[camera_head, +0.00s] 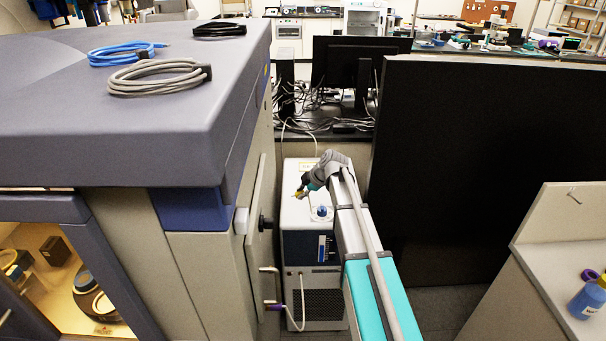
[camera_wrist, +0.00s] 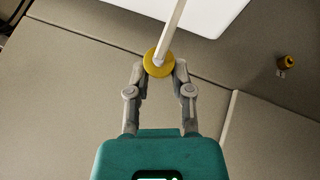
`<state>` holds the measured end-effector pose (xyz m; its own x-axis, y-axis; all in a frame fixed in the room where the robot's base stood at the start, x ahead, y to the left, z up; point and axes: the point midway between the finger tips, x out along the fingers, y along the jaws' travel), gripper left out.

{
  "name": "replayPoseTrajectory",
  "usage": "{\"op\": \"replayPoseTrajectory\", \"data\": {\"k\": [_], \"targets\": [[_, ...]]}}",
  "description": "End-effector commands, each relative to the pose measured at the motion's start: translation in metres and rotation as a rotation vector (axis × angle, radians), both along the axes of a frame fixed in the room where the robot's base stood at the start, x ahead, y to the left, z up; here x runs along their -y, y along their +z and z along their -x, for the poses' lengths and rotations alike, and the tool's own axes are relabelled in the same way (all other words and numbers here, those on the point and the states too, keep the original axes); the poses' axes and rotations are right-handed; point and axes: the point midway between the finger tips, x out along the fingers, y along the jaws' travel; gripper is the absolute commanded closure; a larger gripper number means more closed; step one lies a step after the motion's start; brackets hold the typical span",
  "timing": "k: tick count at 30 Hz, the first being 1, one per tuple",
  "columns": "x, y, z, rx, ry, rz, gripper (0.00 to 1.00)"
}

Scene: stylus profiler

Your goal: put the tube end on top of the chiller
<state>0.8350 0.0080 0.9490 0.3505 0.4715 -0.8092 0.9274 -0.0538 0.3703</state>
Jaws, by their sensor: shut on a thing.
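The chiller (camera_head: 296,214) is a white box with a dark blue front panel, standing on the floor between the large grey machine and a black partition. My gripper (camera_head: 299,194) shows small over the chiller's top in the head view. In the wrist view my gripper (camera_wrist: 159,72) is shut on the tube end (camera_wrist: 157,63), a yellow round collar with a pale tube (camera_wrist: 172,28) running up from it. I cannot tell the height between the collar and the chiller.
A blue-capped filler (camera_head: 321,211) sits on the chiller's top near its front. The grey machine (camera_head: 180,150) stands close on the left, the black partition (camera_head: 480,180) on the right. Another yellow fitting (camera_wrist: 287,62) shows on a beige surface. Monitors and cables stand behind.

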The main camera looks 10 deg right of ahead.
Motion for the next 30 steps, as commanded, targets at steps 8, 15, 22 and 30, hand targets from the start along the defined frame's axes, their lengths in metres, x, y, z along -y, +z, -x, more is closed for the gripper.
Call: {"op": "replayPoseTrajectory", "data": {"k": [8,15,22,30], "targets": [[-0.001,0.007,-0.002,-0.01,0.0,0.016,1.0],[0.005,0.006,-0.002,-0.01,-0.008,0.015,1.0],[0.007,0.003,-0.002,-0.01,-0.012,0.014,1.0],[0.007,-0.014,-0.002,-0.009,-0.011,0.015,1.0]]}}
